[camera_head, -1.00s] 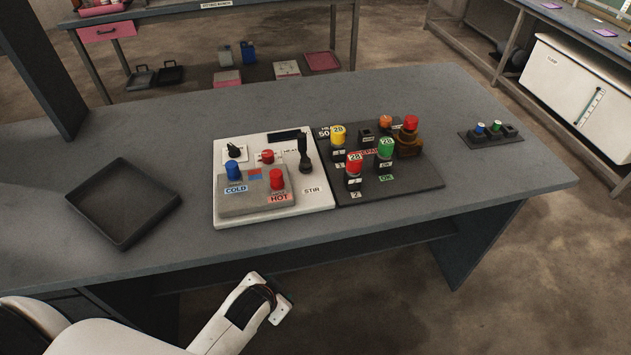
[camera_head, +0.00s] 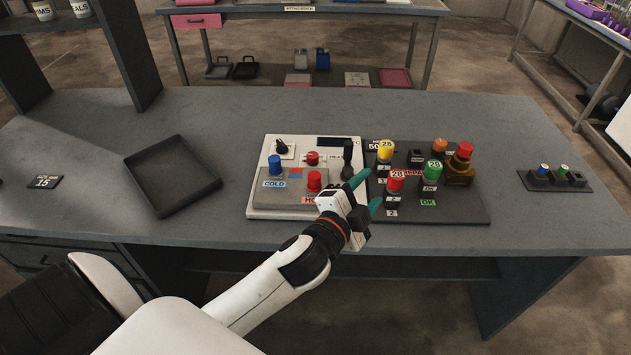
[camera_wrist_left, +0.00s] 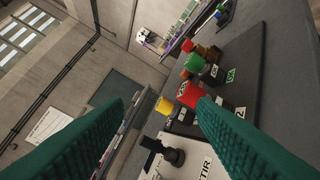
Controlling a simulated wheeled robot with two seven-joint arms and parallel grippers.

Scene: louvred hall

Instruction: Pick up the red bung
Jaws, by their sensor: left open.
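The red bung (camera_head: 396,181), marked 28, stands upright at the front left of the black board (camera_head: 455,212). In the left wrist view the red bung (camera_wrist_left: 188,94) shows beside the tip of the right-hand finger, which partly covers it. My left gripper (camera_head: 367,192) is open and empty, its teal fingers pointing right toward the red bung, apart from it in the head view. The left wrist view shows the two fingers (camera_wrist_left: 161,103) wide apart. A yellow bung (camera_head: 386,150) and a green bung (camera_head: 432,171) stand behind it. My right gripper is not in view.
A white panel (camera_head: 262,208) with blue and red buttons and a black lever (camera_head: 347,158) lies left of the board. A brown bottle with a red top (camera_head: 461,167) stands at its back right. An empty black tray (camera_head: 205,193) is at left. The table's right side is mostly clear.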

